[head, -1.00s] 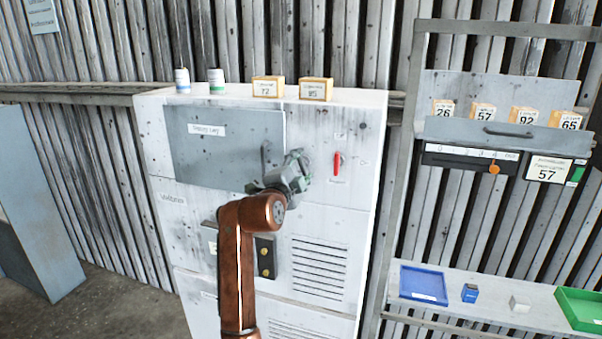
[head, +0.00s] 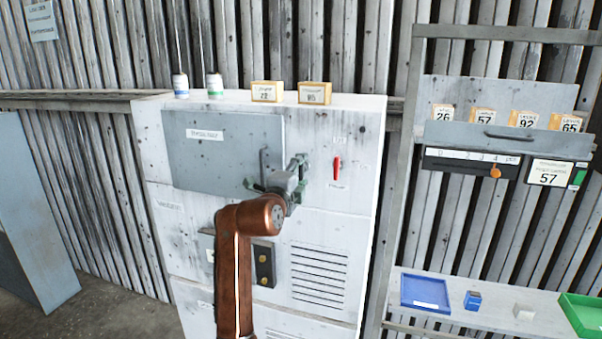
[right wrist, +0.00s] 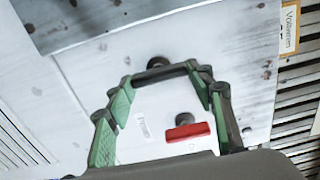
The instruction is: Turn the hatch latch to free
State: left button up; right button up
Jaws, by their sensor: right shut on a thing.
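The grey hatch (head: 225,150) lies flat against the white housing and looks closed. A dark upright handle (head: 264,163) stands at its right side. My right gripper (head: 276,174) is at the hatch's lower right edge. In the right wrist view, the fingertips of my right gripper (right wrist: 161,78) are closed on the two ends of a dark bar, the latch (right wrist: 157,73), with a round pivot behind it. The hatch also shows in the right wrist view (right wrist: 100,15), at upper left. In the head view the gripper hides most of the latch. My left gripper is not in view.
A red lever (head: 337,167) sits on the housing close to the right of the gripper. It shows between the fingers in the wrist view (right wrist: 187,132). Two jars and two labelled boxes (head: 314,93) stand on top. A shelf with a blue tray (head: 425,291) is at right.

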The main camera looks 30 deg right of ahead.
jog(key=o, duration=1.2)
jog(key=shift+c, duration=0.2)
jog(key=shift+a, duration=0.1)
jog(key=v, duration=1.2)
jog(key=shift+f, duration=0.1)
